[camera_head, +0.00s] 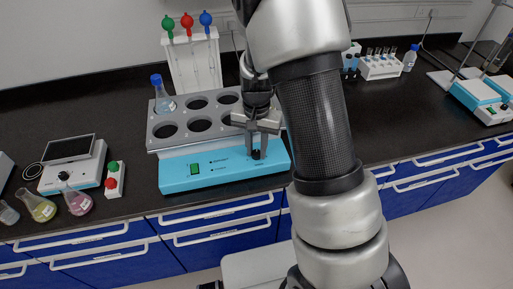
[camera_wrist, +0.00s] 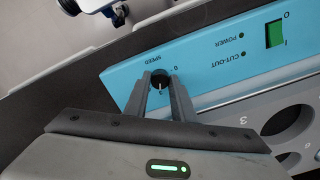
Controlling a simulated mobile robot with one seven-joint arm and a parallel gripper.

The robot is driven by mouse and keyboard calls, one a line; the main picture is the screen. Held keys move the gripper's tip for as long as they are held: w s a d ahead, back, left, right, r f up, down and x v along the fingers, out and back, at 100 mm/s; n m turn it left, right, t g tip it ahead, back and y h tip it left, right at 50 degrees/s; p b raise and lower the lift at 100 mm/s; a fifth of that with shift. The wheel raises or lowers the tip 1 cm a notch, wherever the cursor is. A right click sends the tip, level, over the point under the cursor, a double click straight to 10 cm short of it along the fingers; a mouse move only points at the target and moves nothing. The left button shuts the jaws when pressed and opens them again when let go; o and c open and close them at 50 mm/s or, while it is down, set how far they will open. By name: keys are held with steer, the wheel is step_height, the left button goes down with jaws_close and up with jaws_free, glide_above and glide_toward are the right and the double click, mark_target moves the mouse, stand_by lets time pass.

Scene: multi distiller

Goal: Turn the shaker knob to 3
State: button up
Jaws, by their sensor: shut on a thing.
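The shaker (camera_head: 225,170) stands on the dark bench with a light blue front panel and a grey rack top with several round holes. Its black speed knob (camera_head: 257,155) is at the panel's right end. The knob also shows in the wrist view (camera_wrist: 160,79), next to the label "SPEED" and a "0" mark; its pointer is too small to read surely. My gripper (camera_head: 257,148) comes down from above with one finger on each side of the knob, shut on it. In the wrist view the fingertips (camera_wrist: 160,84) flank the knob. The green power switch (camera_wrist: 275,34) is on the same panel.
A blue-capped flask (camera_head: 162,95) sits in the shaker's rack. A pipette stand (camera_head: 193,62) stands behind. A hotplate device (camera_head: 72,165) and several flasks are at left. A test tube rack (camera_head: 381,67) is at back right. The bench between is clear.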

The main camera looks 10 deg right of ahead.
mark_target(256, 152)
steer(key=shift+w+r, duration=0.1)
steer(key=o, duration=1.1)
steer(key=shift+c, duration=0.2)
step_height(256, 152, up, 17)
steer(key=p, duration=0.1)
steer(key=shift+r, duration=0.2)
steer(key=s+r+n+t+p, duration=0.1)
steer(key=s+r+n+t, duration=0.1)
steer(key=s+r, duration=0.4)
steer(key=s+r+n+t+p, duration=0.2)
steer(key=s+r, duration=0.5)
steer(key=s, duration=0.6)
steer(key=shift+s+d+r+n+t, duration=0.15)
steer(key=shift+s+r+n+t, duration=0.2)
steer(key=shift+n+t, duration=0.55)
